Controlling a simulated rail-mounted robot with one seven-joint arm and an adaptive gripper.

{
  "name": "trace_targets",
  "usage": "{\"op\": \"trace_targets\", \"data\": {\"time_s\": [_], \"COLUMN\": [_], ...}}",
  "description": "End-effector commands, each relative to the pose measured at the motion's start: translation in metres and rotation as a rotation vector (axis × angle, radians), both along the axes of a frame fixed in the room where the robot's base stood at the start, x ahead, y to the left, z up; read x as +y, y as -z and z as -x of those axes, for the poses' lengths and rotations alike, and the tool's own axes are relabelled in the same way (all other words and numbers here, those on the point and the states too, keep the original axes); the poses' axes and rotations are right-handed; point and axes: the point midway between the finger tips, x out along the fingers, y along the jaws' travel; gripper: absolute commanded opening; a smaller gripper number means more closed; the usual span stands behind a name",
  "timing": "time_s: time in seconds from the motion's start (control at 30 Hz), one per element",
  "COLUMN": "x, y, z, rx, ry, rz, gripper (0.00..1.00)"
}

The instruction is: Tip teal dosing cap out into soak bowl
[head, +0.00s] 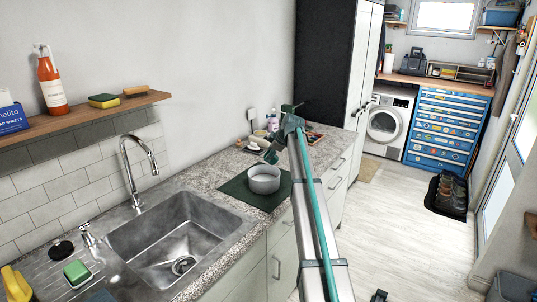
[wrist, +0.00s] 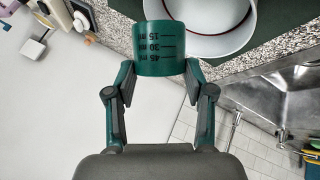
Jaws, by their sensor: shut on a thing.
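The teal dosing cap (wrist: 160,40) carries dark ml markings that read upside down in the wrist view. My gripper (wrist: 160,70) is shut on it, one finger on each side. The soak bowl (head: 264,184) is a pale round bowl on a dark green mat (head: 238,189) on the counter. In the head view my gripper (head: 270,156) is just above the bowl's far rim. In the wrist view the bowl (wrist: 244,44) is partly behind the cap, its rim close by. I cannot tell the cap's exact tilt or what is inside it.
A steel sink (head: 165,240) with a tap (head: 135,170) lies left of the mat. Small items and a tray (head: 314,137) stand on the counter behind the bowl. A tall dark cabinet (head: 325,60) rises beyond.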

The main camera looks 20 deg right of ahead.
Motion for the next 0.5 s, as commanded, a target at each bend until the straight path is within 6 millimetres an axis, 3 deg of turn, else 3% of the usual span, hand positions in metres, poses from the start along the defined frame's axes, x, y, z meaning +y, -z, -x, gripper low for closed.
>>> {"op": "trace_targets", "data": {"time_s": [0.17, 0.23, 0.5], "x": [-0.01, -0.011, -0.015], "y": [-0.009, -0.001, -0.002], "z": [0.001, 0.0, 0.001], "rx": [-0.025, -0.037, -0.073], "ry": [0.002, 0.002, 0.001], "rz": [-0.203, -0.286, -0.563], "gripper": [0.34, 0.34, 0.34]}}
